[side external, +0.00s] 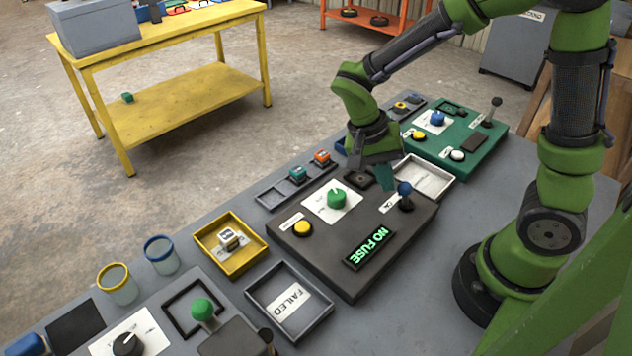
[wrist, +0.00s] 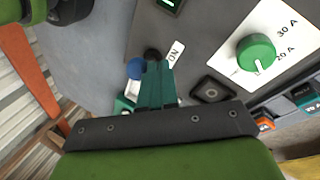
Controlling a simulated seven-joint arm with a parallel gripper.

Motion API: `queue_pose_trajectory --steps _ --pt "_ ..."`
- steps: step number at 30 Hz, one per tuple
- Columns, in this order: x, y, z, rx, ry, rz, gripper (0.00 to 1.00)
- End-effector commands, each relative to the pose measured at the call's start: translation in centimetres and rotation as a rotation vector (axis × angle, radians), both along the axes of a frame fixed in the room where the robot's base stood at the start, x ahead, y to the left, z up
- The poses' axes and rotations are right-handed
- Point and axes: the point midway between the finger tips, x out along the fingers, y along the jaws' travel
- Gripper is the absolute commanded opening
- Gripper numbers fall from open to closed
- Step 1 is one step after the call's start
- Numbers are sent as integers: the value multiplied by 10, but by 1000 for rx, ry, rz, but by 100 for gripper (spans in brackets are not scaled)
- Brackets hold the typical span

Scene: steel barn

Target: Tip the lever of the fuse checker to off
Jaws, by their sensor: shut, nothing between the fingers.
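The fuse checker (side external: 335,262) is a dark box with a lit NO FUSE display (side external: 369,247), a yellow button and a green knob (side external: 337,198). The knob also shows in the wrist view (wrist: 256,54). Its blue-balled lever (side external: 404,189) stands at the far right end, by a white label reading ON in the wrist view (wrist: 176,53). My gripper (side external: 388,184) has its teal fingers shut and empty, low over the box just beside the lever. In the wrist view the fingertips (wrist: 156,66) overlap the blue ball (wrist: 135,68); I cannot tell if they touch it.
A green device (side external: 465,150) with its own lever and a pale tray (side external: 447,192) stand beyond the checker. A FAILED tray (side external: 262,318) and a yellow tray (side external: 207,257) stand on the near side. A rack with coloured fuses (side external: 271,197) lies along the bench's far edge.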

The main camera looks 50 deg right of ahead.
Motion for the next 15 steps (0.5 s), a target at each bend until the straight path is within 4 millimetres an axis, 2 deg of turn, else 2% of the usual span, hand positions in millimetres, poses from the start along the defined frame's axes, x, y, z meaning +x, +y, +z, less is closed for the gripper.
queue_pose_trajectory --steps 15 --pt "0 -8 4 88 -1 -3 0"
